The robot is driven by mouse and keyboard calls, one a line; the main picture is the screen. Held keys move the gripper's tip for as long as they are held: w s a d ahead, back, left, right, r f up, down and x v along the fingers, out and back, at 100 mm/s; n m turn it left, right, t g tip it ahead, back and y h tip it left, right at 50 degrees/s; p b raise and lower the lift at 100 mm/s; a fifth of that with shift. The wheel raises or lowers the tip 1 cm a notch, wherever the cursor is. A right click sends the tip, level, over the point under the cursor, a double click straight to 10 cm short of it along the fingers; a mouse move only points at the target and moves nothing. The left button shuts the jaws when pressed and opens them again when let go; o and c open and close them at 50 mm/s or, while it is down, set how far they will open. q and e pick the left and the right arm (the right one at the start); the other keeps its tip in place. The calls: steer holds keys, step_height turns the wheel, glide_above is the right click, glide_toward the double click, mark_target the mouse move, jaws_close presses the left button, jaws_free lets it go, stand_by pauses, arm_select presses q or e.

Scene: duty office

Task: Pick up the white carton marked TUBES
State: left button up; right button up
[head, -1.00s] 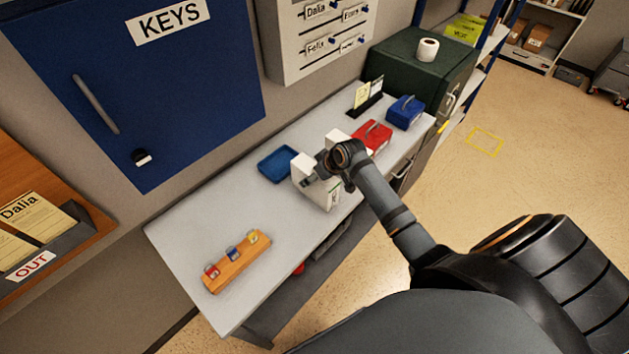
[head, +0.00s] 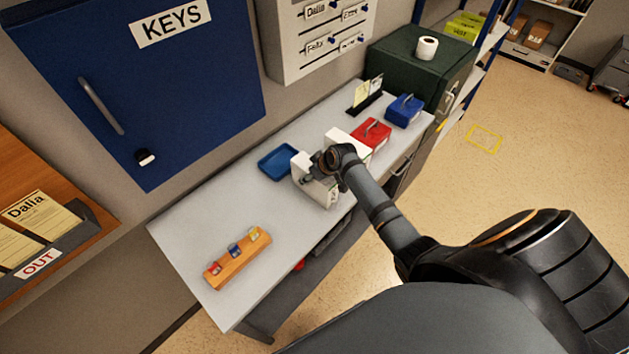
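A white carton (head: 327,196) stands on the grey table, left of the red box, with its upper part partly covered by my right gripper. Small dark marking shows on its side, but I cannot read it. My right gripper (head: 312,178) is at the carton's top, its arm coming in from the right. The fingers are small and overlap the carton, so I cannot tell whether they are closed on it. Another white item (head: 338,136) shows behind my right wrist, mostly hidden. My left gripper is not in view.
On the grey table (head: 195,222) are a blue tray (head: 278,176), an orange block with small coloured tags (head: 219,273), a red box (head: 371,133), a blue box (head: 404,111) and a dark card holder (head: 366,104). A blue key cabinet (head: 190,100) hangs above.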

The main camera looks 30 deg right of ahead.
steer(key=shift+c, duration=0.2)
steer(key=shift+r, duration=0.3)
step_height(320, 180, up, 8)
steer(key=b, duration=0.3)
steer(key=shift+r, duration=0.7)
